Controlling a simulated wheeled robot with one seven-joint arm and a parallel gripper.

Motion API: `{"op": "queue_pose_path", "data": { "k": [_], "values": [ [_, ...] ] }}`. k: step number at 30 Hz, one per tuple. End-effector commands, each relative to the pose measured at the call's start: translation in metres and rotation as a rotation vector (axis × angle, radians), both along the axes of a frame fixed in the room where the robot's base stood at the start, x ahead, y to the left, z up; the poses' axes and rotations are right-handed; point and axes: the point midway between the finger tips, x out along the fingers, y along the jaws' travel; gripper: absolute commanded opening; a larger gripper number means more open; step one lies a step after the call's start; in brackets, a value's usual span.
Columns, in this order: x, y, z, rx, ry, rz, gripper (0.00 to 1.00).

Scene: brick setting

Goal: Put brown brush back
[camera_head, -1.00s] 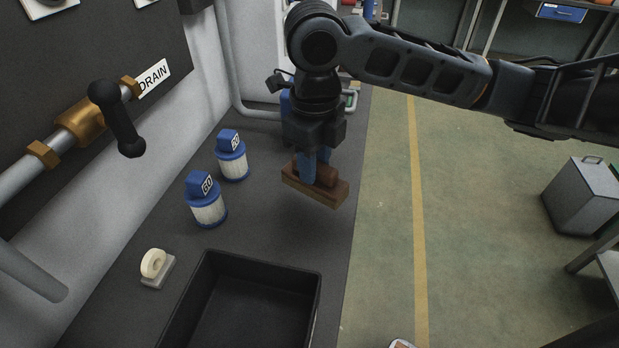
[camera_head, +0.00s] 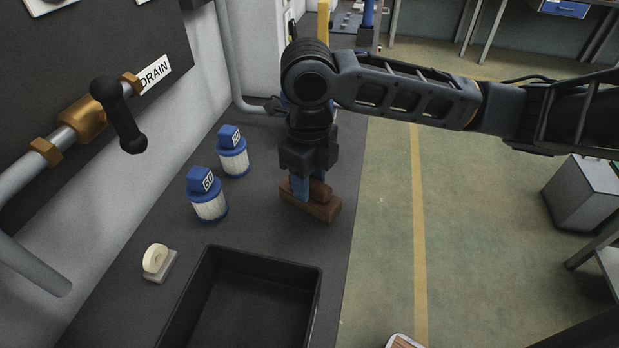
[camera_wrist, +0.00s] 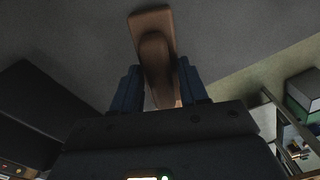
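The brown brush (camera_head: 312,209) is wooden, with a flat block and a raised handle. It is at the right side of the dark bench top, near the edge, on or just above the surface; I cannot tell which. My gripper (camera_head: 309,188) points down over it, with blue fingers on both sides of the handle, and appears shut on it. In the wrist view the brush (camera_wrist: 153,35) extends forward from between the fingers of my gripper (camera_wrist: 161,88). The fingers and gripper body hide part of the brush.
Two blue-capped jars (camera_head: 208,196) (camera_head: 232,152) stand left of my gripper. A black open bin (camera_head: 318,300) stands in front, and a tape roll on a grey holder (camera_head: 157,262) lies left of it. A pipe with a black-handled valve (camera_head: 118,115) juts from the wall. Green floor lies right of the bench.

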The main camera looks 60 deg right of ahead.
Motion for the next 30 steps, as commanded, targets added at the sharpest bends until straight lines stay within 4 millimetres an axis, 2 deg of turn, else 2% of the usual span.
{"op": "queue_pose_path", "data": {
  "k": [1,4,11,15,20,30],
  "values": [
    [0.0,0.0,0.0,0.0,0.0,0.0,0.48],
    [0.0,0.0,0.0,0.0,0.0,0.0,0.58],
    [0.0,0.0,0.001,0.0,0.0,0.0,0.58],
    [0.0,0.0,0.008,-0.001,-0.001,0.0,0.58],
    [0.001,0.001,0.034,-0.002,-0.003,0.003,0.58],
    [0.001,0.002,0.1,-0.002,-0.002,0.002,0.58]
  ]
}}
